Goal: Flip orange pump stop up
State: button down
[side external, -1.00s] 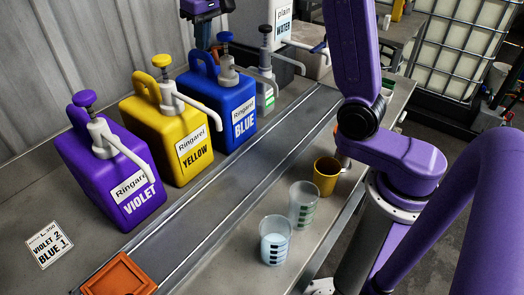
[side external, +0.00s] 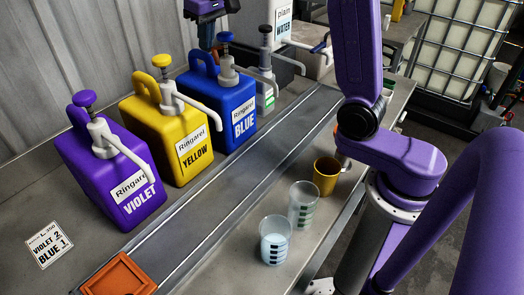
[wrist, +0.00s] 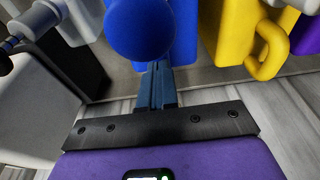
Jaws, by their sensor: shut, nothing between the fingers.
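My gripper shows in the wrist view (wrist: 155,90), its dark blue fingers shut together with nothing between them. In the side external view it is at the top edge (side external: 204,36), behind the blue pump. The round blue pump knob (wrist: 140,28) is large in the wrist view, just beyond the fingertips. In the side external view the knob (side external: 226,37) tops a grey pump on the blue jug (side external: 226,105). I cannot tell whether the fingers touch the pump.
The yellow jug (side external: 155,135) and violet jug (side external: 100,180) stand in a row beside the blue jug. A white water container (side external: 283,20) is behind. Cups, including a yellow one (side external: 326,177), line the front, and an orange tray (side external: 118,275) sits on the conveyor (side external: 215,180).

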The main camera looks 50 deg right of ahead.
jog(key=shift+s, duration=0.55)
jog(key=shift+r, duration=0.1)
notch_tip(320, 180, up, 7)
jog(key=w, duration=0.1)
jog(key=shift+w, duration=0.15)
dwell(0.9)
jog(key=s+a+f+n+g, duration=0.1)
jog(key=s+a+f+n, duration=0.25)
jog(key=s, duration=0.45)
jog(key=s+a+f+n, duration=0.3)
jog(key=s+a+f, duration=0.15)
jog(key=s, duration=0.25)
jog(key=s+d+f+n, duration=0.2)
jog(key=s+f, duration=0.1)
jog(key=s, duration=0.4)
jog(key=s+d+f+n, duration=0.1)
jog(key=s+f+n, duration=0.1)
jog(key=s+f, duration=0.2)
jog(key=s+d+f+n+g, duration=0.1)
jog(key=s+d+f+n, duration=0.1)
jog(key=s, duration=0.8)
jog(key=shift+s+d+f, duration=0.15)
jog(key=shift+d+f, duration=0.2)
jog(key=shift+f, duration=0.5)
